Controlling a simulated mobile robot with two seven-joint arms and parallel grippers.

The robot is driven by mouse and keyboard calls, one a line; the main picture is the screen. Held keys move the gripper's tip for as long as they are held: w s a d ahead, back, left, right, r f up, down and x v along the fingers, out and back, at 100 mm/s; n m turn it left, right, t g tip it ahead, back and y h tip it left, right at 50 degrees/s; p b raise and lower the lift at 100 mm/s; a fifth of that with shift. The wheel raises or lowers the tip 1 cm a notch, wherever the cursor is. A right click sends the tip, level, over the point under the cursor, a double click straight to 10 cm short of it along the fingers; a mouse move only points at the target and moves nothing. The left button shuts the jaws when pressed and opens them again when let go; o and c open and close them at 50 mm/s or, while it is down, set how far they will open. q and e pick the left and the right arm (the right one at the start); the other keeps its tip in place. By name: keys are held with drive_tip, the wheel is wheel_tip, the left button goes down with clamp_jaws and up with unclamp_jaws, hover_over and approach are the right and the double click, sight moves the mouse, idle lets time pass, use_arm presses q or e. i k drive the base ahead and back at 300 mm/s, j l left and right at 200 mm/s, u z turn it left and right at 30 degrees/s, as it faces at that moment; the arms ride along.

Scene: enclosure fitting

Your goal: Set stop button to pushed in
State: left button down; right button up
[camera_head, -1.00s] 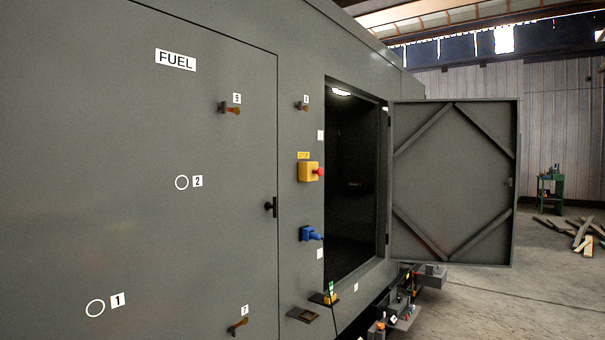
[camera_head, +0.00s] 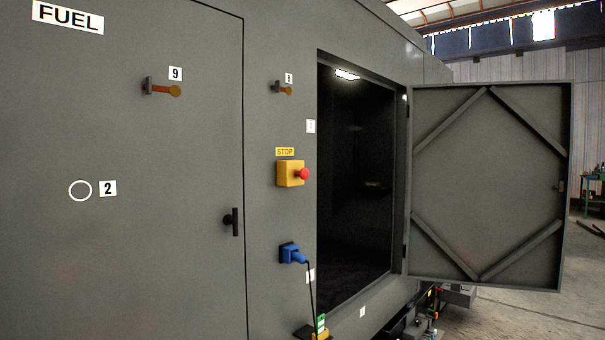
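The stop button is a red mushroom knob (camera_head: 303,174) on a yellow box (camera_head: 287,173), fixed to the grey enclosure wall under a yellow STOP label (camera_head: 285,152). The knob stands out from the box on its right side. From here I cannot tell whether it is pushed in. Neither of my grippers is in view, and nothing touches the button.
A dark open doorway (camera_head: 355,180) lies right of the button, its door (camera_head: 488,185) swung out to the right. A blue plug (camera_head: 292,253) with a black cable sits below the button. A black handle (camera_head: 233,221) and orange-ended latch (camera_head: 162,88) stick out at left.

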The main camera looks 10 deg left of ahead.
sight(304, 174)
drive_tip(key=i+l+u, duration=0.15)
drive_tip(key=i+l, duration=1.5)
drive_tip(key=i, duration=0.1)
